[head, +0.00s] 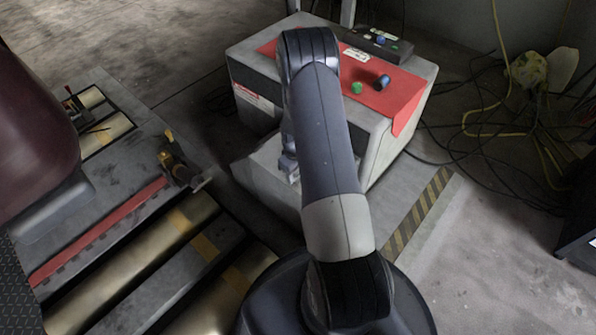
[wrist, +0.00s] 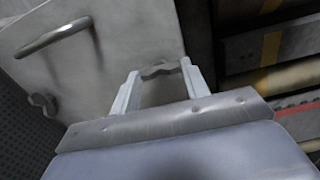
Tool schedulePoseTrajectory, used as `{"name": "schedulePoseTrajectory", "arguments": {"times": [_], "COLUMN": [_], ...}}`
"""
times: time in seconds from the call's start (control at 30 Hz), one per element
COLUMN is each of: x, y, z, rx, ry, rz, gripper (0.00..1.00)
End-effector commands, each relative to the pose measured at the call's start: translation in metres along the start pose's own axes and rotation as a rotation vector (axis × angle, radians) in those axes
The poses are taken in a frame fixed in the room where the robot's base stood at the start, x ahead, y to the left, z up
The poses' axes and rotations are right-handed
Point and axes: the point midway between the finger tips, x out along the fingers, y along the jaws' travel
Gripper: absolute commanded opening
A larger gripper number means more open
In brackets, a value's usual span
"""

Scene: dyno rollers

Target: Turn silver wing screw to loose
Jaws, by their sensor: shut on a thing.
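In the wrist view, a silver-grey wing screw (wrist: 158,70) sits at the edge of a light grey panel (wrist: 125,35). The two fingers of my gripper (wrist: 160,67) reach to either side of it and are shut on its wings. The screw lies crosswise between the fingertips, nearly level in the picture. A second, similar wing screw (wrist: 43,104) is on the panel at the left, apart from my gripper. In the head view my arm hides most of the gripper and both screws.
A grey bent handle (wrist: 55,38) stands out from the panel at upper left. In the head view a control cabinet (head: 262,72) with a red top is behind my arm. Rollers (head: 185,235) lie at left. Loose cables (head: 500,130) cover the floor at right.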

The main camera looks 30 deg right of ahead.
Motion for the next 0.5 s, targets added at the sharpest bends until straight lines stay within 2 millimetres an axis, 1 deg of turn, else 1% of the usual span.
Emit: {"name": "schedulePoseTrajectory", "arguments": {"times": [0.03,0.23,0.27,0.5], "x": [0.0029,0.0030,0.0030,0.0018], "y": [-0.0032,-0.0034,-0.0034,-0.0021], "z": [0.0053,0.0053,0.0053,0.0028], "rx": [0.000,0.001,0.001,0.001], "ry": [-0.014,-0.015,-0.014,-0.008], "rz": [-0.010,-0.010,-0.010,-0.006], "gripper": [0.21,0.21,0.45,0.65]}}
